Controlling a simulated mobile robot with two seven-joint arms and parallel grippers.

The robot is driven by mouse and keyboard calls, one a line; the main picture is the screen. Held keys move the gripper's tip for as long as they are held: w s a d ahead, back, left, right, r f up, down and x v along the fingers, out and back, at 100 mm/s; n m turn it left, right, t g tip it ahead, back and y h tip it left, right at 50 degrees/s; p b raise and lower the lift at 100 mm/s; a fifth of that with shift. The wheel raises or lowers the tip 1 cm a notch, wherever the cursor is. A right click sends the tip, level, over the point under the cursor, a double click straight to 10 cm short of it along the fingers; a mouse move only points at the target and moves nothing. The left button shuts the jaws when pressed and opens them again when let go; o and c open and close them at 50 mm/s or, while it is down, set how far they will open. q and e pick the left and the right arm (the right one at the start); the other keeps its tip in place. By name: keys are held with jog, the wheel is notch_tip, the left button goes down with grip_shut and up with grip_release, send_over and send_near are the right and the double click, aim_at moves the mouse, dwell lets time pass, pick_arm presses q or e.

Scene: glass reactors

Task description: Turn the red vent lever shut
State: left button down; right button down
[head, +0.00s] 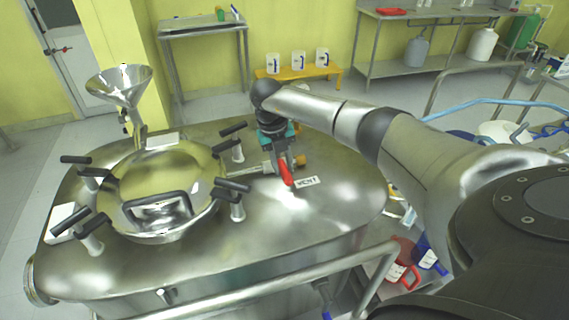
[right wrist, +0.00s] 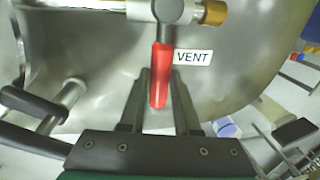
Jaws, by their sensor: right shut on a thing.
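The red vent lever (head: 286,174) is on top of the steel reactor (head: 335,205), beside a white label reading VENT (head: 306,182). In the right wrist view the red lever (right wrist: 160,75) hangs from a valve body on a pipe with a brass end (right wrist: 212,12). My right gripper (head: 284,163) is at the lever, its two fingers on either side of the red handle, shut on it. In the right wrist view the fingers (right wrist: 159,92) flank the handle's lower part. My left gripper is not in view.
A round hatch (head: 160,190) with several black-handled clamps is left of the valve. A steel funnel (head: 120,85) stands behind it. A steel rail (head: 260,290) runs along the front. Red and blue jugs (head: 403,262) are at lower right.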

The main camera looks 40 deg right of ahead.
jog(key=shift+w+r, duration=0.1)
jog(key=c, duration=0.6)
grip_release()
jog(key=shift+c, duration=0.2)
notch_tip(320, 180, up, 15)
jog(key=a+p, duration=0.1)
jog(key=a, duration=0.1)
jog(key=shift+w+a, duration=0.15)
jog(key=shift+w, duration=0.25)
